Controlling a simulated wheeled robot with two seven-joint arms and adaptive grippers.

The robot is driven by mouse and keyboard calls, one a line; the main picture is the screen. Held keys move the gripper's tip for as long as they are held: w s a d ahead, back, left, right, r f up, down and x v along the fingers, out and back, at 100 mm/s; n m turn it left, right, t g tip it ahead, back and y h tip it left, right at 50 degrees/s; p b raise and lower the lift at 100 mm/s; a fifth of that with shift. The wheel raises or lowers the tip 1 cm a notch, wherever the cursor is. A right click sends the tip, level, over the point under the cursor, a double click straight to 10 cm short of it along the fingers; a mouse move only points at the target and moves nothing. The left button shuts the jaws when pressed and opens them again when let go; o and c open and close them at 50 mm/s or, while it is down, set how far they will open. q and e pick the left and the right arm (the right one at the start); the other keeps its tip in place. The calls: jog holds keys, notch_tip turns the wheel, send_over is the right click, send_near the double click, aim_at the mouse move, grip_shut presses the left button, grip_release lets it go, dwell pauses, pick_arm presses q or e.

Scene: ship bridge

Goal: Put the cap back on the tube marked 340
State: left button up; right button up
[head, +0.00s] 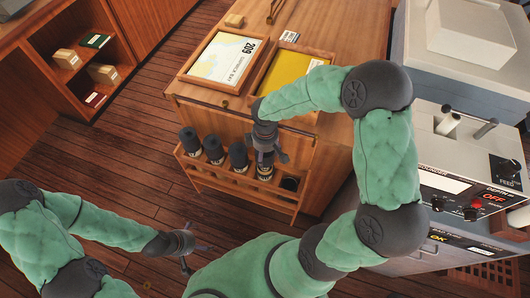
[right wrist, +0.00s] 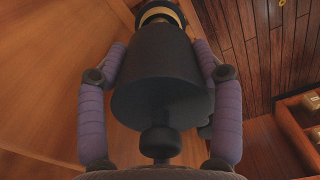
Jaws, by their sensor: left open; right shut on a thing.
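My right gripper (head: 266,152) points down over the rack (head: 222,184) on the side of the wooden cabinet. It is shut on a dark cap (right wrist: 160,85), gripped between both fingers in the right wrist view. A pale band shows just past the cap's far end. A dark tube (head: 265,172) stands in the rack directly below this gripper; I cannot tell whether the cap is seated on it. Three other dark tubes, the nearest one (head: 238,156), stand to its left. The number 340 is not readable on any label. My left gripper (head: 186,246) is open and empty above the floor.
An empty round rack hole (head: 290,184) is right of the tubes. The cabinet top carries a framed chart (head: 222,58) and a yellow tray (head: 283,72). A sounder console (head: 450,185) stands at right. Shelves with boxes (head: 67,58) are at upper left. The floor (head: 120,140) between is clear.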

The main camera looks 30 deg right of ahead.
jog(key=shift+f+b, duration=1.6)
jog(key=shift+f, duration=0.6)
dwell(2.3)
jog(key=o, duration=1.2)
jog(key=shift+o, duration=0.2)
jog(key=shift+o, duration=0.6)
jog(key=shift+r, duration=0.1)
jog(key=shift+r+p, duration=2.85)
jog(key=shift+r, duration=0.6)
